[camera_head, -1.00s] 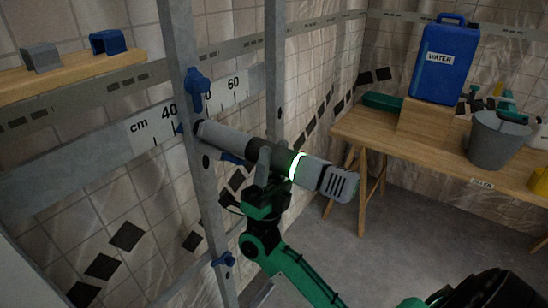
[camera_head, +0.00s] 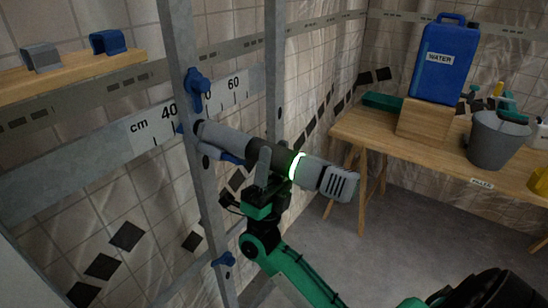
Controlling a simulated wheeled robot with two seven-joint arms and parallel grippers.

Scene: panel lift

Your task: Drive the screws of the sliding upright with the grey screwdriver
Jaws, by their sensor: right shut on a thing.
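The grey screwdriver (camera_head: 228,139) is a thick grey tool with a dark band and a glowing white-green ring. My right gripper (camera_head: 268,160) is shut around its dark middle. The tool's left end meets the sliding upright (camera_head: 180,75), a grey metal post, beside the scale; whether its tip sits in a screw is hidden. Blue fittings sit on the upright, one above the tool (camera_head: 197,88) and one low down (camera_head: 224,259). A dark hole shows on the upright just below the tool. My left gripper is not in view.
A second metal post (camera_head: 275,60) stands behind. A cm scale (camera_head: 146,126) runs along the tiled wall. A wooden shelf (camera_head: 75,77) holds a grey and a blue clip. At right, a wooden table (camera_head: 400,139) bears a blue water canister (camera_head: 444,62) and a grey bucket (camera_head: 496,140).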

